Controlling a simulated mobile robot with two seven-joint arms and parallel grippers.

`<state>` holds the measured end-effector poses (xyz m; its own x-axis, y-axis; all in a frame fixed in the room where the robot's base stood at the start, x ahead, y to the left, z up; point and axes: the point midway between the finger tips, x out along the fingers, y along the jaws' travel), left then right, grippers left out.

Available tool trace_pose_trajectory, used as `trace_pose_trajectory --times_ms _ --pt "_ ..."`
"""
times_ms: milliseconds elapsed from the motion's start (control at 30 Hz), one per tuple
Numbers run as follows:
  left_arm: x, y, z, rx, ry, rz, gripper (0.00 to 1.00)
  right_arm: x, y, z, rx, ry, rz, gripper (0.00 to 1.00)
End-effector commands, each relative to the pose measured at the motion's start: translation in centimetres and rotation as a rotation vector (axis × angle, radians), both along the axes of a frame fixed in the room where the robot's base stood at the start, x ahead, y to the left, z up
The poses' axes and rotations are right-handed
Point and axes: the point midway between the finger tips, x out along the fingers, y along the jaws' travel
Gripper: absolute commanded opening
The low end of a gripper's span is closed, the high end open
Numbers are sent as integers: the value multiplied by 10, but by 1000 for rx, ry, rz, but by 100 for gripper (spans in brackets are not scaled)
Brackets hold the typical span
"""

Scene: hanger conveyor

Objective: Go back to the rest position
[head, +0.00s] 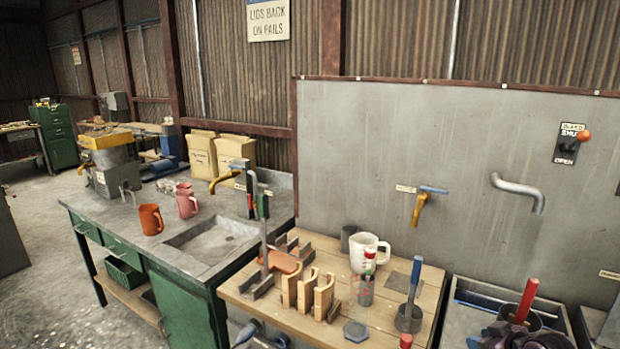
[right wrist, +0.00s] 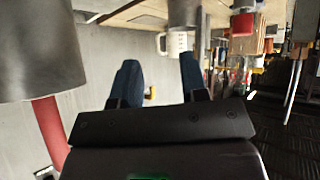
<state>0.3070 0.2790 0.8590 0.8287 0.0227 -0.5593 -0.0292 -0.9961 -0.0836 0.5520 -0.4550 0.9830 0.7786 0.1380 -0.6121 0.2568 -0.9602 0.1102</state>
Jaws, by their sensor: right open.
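My right gripper (head: 508,335) is at the bottom right edge of the head view, dark and partly cut off, close to a dark pot with a red handle (head: 526,302). In the right wrist view its two blue fingers (right wrist: 159,66) stand apart with nothing between them. The wrist picture is upside down. A grey cylinder (right wrist: 40,45) and a red handle (right wrist: 50,132) stand close on the left there.
A wooden table (head: 390,322) holds a white mug (head: 369,253), wooden racks (head: 306,290) and a blue-handled tool (head: 412,297). A sink bench (head: 200,262) with orange and pink jugs stands left. A grey wall panel (head: 450,150) with a projecting pipe (head: 518,190) rises behind. The floor at far left is clear.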

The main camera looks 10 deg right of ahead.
Motion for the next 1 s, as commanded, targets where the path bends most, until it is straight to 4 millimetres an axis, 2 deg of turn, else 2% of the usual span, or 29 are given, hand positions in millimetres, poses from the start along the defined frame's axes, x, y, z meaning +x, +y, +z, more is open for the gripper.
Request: trace_pose_trajectory --times_ms 167,267,400,600,800,900,1000 --pt "10 -1 4 -1 -22 -5 50 -8 34 -6 -41 -117 -13 40" --pt "14 -2 6 0 -34 -7 50 -29 61 -22 -49 -175 -23 40" --pt "13 -2 2 -1 -36 -6 50 -75 106 -51 -43 -237 -49 40" --pt "14 -2 -6 0 -37 -6 50 -149 154 -86 -25 -242 -114 40" --pt "14 -2 -11 0 -38 -7 50 -206 178 -121 32 -152 -192 40" --pt "15 -2 -12 0 -40 -7 50 -222 179 -131 43 -121 -212 40" --pt "16 -2 -12 0 -41 -8 50 -229 179 -135 43 -107 -218 40"
